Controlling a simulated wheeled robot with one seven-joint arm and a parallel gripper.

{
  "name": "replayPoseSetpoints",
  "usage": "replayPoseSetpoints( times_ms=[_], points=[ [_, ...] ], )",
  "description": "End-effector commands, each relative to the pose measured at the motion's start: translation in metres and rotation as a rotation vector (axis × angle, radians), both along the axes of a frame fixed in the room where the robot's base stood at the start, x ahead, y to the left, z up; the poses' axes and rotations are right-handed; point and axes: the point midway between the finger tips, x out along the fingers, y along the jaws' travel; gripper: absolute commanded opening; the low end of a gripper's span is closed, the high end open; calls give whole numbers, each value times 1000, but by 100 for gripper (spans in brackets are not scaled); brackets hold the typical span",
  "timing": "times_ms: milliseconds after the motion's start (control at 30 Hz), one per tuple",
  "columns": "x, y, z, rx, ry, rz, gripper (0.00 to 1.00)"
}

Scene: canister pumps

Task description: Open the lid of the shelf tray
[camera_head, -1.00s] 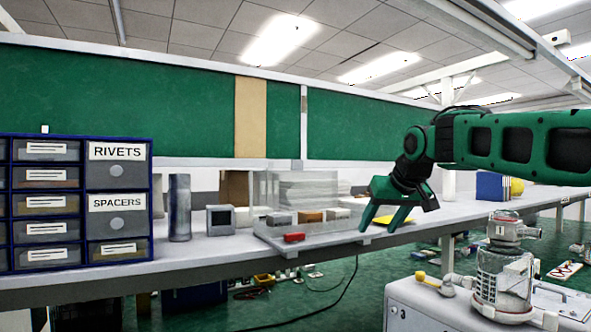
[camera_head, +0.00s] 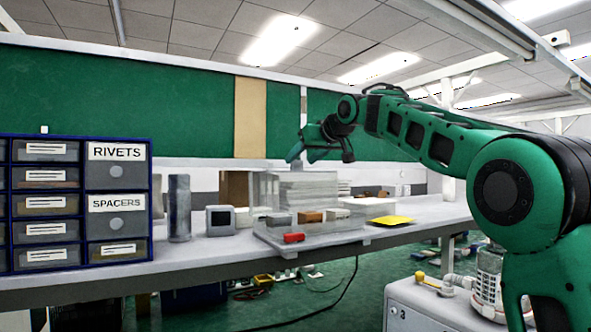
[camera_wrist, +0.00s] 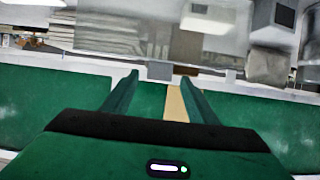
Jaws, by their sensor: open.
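The shelf tray (camera_head: 262,236) is a clear, see-through container on the shelf, right of centre in the head view. A small red piece (camera_head: 294,238) is at its front edge. Clear panels (camera_head: 300,184) rise above its base; I cannot tell which one is the lid or how it stands. Grey, brown and white blocks show through the clear walls. My gripper (camera_head: 319,158) is open and empty, above the tray and apart from it, in front of the green board. In the wrist view its two fingers (camera_wrist: 158,82) are spread with nothing between them.
A grey cylinder (camera_head: 179,208) and a small grey box with a dark screen (camera_head: 220,220) stand left of the tray. Labelled drawers (camera_head: 118,203) are further left. A yellow sheet (camera_head: 391,220) lies to the right. The green board (camera_head: 190,110) is behind.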

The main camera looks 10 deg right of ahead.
Motion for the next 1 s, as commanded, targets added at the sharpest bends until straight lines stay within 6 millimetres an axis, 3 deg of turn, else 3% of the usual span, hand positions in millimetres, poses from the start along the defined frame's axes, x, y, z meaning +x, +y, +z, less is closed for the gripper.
replayPoseSetpoints(
  times_ms=[100,300,700,767,933,1000],
  points=[
    [18,6,-9,0,1,0,53],
    [37,11,-15,0,-1,-1,53],
    [43,13,-18,1,-1,-1,53],
    [42,13,-18,1,-1,-1,41],
    [42,13,-18,1,-1,-1,1],
    [42,13,-18,1,-1,-1,0]
  ],
)
